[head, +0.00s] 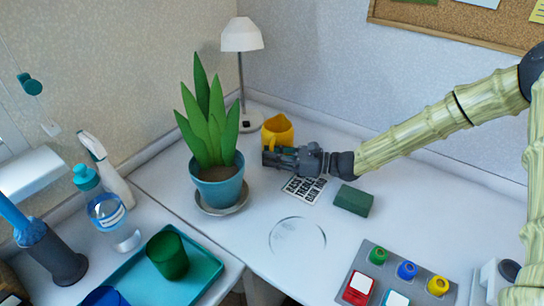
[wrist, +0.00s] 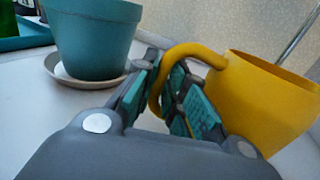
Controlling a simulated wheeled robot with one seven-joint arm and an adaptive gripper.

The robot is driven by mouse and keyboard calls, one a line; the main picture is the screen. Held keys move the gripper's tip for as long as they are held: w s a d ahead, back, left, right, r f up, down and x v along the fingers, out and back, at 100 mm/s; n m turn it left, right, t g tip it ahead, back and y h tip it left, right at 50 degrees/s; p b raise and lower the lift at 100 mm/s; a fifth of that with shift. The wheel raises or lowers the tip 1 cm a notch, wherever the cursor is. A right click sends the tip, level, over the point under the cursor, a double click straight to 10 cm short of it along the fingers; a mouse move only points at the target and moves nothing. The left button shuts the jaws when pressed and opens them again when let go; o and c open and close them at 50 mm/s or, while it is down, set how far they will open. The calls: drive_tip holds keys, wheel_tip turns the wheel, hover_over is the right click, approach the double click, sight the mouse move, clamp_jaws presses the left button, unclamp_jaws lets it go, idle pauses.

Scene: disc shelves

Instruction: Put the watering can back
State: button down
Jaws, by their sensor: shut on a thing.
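The yellow watering can (head: 278,130) is at the back of the white desk, right of the plant pot, partly hidden behind my gripper. In the wrist view the can (wrist: 262,100) fills the right side, with its curved handle between my fingers. My gripper (head: 270,158) is shut on that handle; its teal-padded fingers (wrist: 168,98) sit on either side of it. The can looks about upright. I cannot tell whether its base touches the desk.
A potted plant (head: 217,182) on a saucer stands close left of my gripper. A white lamp (head: 242,38) is behind. A printed card (head: 304,190), a green block (head: 353,200) and a faint round outline (head: 297,236) lie in front. A button panel (head: 395,280) is front right.

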drive_tip(key=shift+r, duration=0.1)
drive_tip(key=c, duration=1.5)
unclamp_jaws()
drive_tip(key=v, duration=1.2)
